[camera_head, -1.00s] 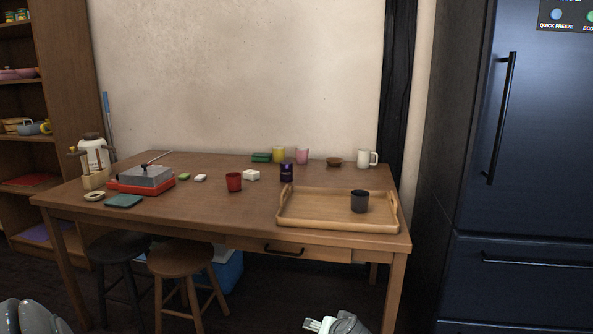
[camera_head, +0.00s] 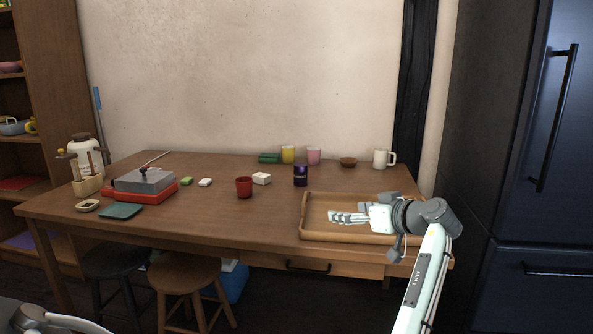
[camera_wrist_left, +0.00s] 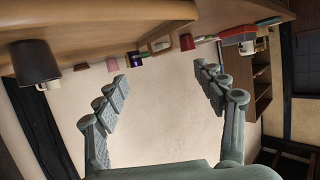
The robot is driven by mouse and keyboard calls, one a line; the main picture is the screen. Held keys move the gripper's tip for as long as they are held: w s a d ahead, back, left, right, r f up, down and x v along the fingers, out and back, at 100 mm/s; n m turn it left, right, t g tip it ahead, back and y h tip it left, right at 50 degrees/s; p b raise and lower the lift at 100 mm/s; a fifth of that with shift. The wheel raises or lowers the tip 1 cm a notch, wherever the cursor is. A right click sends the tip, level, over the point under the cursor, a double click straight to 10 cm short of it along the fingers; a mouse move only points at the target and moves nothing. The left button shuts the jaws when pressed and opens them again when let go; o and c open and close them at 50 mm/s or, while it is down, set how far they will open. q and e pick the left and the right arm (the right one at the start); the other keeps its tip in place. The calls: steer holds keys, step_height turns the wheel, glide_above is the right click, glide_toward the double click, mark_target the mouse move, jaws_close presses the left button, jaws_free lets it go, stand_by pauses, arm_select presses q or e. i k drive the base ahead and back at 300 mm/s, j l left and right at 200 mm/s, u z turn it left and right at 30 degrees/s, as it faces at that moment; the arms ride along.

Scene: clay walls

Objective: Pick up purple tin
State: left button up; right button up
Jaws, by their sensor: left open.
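In the left wrist view, which is upside down, a small purple shape that looks like the tin (camera_wrist_left: 137,59) shows beyond the fingers. My left gripper (camera_head: 347,213) is over the wooden tray, to the right of the tin and nearer to me. Its fingers point left and are apart and empty, as the left wrist view (camera_wrist_left: 161,76) also shows. My right gripper is not in view.
The tray (camera_head: 345,238) holds a dark cup (camera_wrist_left: 36,62), hidden in the head view. A red cup (camera_head: 244,187) and white box (camera_head: 261,178) stand left of the tin. Yellow (camera_head: 288,154) and pink (camera_head: 314,156) cups stand behind it. Two stools (camera_head: 185,272) are in front.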

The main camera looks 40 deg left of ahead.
mark_target(300, 169)
steer(key=i+j, duration=0.2)
steer(key=j, duration=0.2)
steer(key=i+j, duration=0.2)
steer(key=j, duration=0.2)
steer(key=i+j, duration=0.15)
steer(key=j, duration=0.25)
steer(key=i+j, duration=0.2)
steer(key=j, duration=0.2)
